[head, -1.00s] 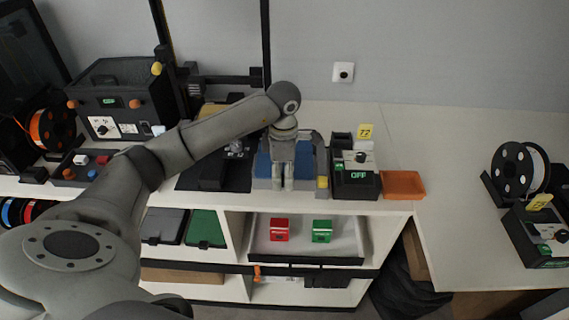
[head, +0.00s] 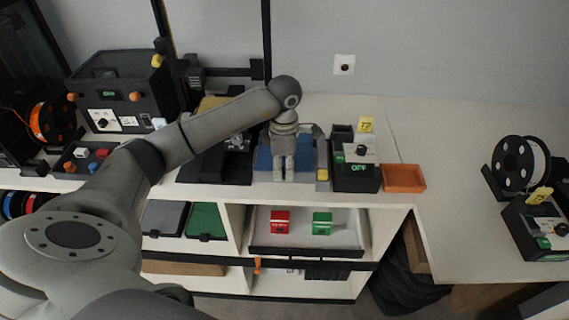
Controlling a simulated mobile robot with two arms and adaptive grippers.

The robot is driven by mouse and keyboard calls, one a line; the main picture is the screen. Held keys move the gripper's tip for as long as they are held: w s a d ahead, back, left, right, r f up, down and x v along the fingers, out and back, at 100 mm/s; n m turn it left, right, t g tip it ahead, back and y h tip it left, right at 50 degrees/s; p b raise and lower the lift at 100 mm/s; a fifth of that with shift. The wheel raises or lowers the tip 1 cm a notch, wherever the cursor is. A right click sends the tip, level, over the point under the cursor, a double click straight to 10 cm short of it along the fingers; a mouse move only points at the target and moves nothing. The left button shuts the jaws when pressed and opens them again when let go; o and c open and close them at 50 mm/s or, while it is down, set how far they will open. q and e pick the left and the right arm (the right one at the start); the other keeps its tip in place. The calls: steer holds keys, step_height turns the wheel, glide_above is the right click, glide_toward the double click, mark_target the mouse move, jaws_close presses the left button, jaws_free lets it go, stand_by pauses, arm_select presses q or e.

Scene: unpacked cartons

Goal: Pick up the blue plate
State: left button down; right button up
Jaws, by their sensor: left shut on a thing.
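The blue plate (head: 263,160) is on the white worktop, largely hidden behind my left gripper. Blue shows on both sides of the gripper. My left gripper (head: 283,179) points down in front of the plate, with its fingers close together. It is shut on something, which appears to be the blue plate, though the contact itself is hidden. I cannot tell whether the plate is clear of its support. My right gripper is not in view.
A black box reading OFF (head: 355,178) with a yellow tag stands close right of the gripper, beside an orange tray (head: 403,178). A dark printer base (head: 215,166) is close on the left. Below, an open drawer (head: 347,240) holds a red and a green box.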

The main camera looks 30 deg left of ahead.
arm_select(q)
steer(key=shift+r, duration=0.15)
steer(key=shift+w+r+b, duration=0.1)
steer(key=shift+r+b, duration=0.15)
steer(key=shift+b, duration=0.05)
step_height(320, 180, up, 2)
steer(key=shift+r+b, duration=0.1)
steer(key=shift+b, duration=0.7)
steer(key=s+d+r+b, duration=0.1)
steer(key=s+d+r, duration=0.8)
steer(key=d+r, duration=0.1)
steer(key=shift+s+d+b, duration=0.15)
steer(key=shift+d+b, duration=0.2)
steer(key=shift+b, duration=0.05)
